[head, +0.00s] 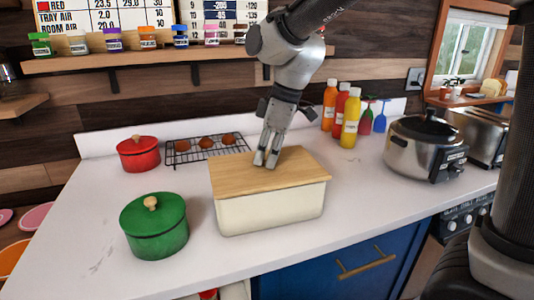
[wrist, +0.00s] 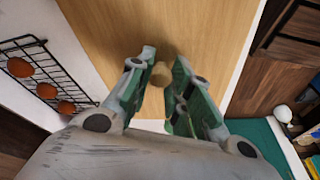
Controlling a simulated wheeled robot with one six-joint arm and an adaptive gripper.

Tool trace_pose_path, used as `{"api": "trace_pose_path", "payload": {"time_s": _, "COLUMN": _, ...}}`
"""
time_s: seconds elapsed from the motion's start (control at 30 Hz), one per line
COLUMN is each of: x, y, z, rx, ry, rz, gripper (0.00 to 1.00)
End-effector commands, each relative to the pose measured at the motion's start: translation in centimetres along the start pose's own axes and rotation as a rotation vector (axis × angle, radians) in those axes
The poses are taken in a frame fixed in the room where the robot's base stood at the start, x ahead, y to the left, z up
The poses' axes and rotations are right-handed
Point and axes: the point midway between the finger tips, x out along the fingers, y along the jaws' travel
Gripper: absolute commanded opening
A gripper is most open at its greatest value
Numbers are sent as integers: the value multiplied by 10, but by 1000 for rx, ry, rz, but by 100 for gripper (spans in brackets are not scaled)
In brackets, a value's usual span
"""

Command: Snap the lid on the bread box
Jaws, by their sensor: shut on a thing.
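The cream bread box (head: 270,212) stands on the white counter in the middle of the head view. Its flat wooden lid (head: 302,170) lies over the top, with its edges along the box rim; I cannot tell whether it is snapped down. The lid also fills the middle of the wrist view (wrist: 205,30). My gripper (head: 266,161) points down at the middle of the lid. In the wrist view its two fingers are around a small round wooden knob (wrist: 160,74) on the lid, shut on it. The fingers hide the knob in the head view.
A green pot (head: 155,228) and a red pot (head: 138,154) stand left of the box. A black rack (head: 180,157) with round brown items lies behind it. Several bottles (head: 350,122) and a steel cooker (head: 408,150) stand to the right. Counter room is free right of the box.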

Motion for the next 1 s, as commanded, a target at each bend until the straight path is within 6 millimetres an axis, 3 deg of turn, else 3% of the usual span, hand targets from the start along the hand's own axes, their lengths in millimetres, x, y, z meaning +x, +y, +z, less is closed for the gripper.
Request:
{"api": "trace_pose_path", "payload": {"time_s": 0.3, "x": 0, "y": 0, "z": 0, "rx": 0, "ry": 0, "rz": 0, "gripper": 0}}
{"api": "trace_pose_path", "payload": {"time_s": 0.33, "x": 0, "y": 0, "z": 0, "rx": 0, "ry": 0, "rz": 0, "gripper": 25}}
{"api": "trace_pose_path", "payload": {"time_s": 0.43, "x": 0, "y": 0, "z": 0, "rx": 0, "ry": 0, "rz": 0, "gripper": 44}}
{"api": "trace_pose_path", "payload": {"time_s": 0.67, "x": 0, "y": 0, "z": 0, "rx": 0, "ry": 0, "rz": 0, "gripper": 45}}
{"api": "trace_pose_path", "payload": {"time_s": 0.8, "x": 1, "y": 0, "z": 0, "rx": 0, "ry": 0, "rz": 0, "gripper": 67}}
{"api": "trace_pose_path", "payload": {"time_s": 1.0, "x": 0, "y": 0, "z": 0, "rx": 0, "ry": 0, "rz": 0, "gripper": 67}}
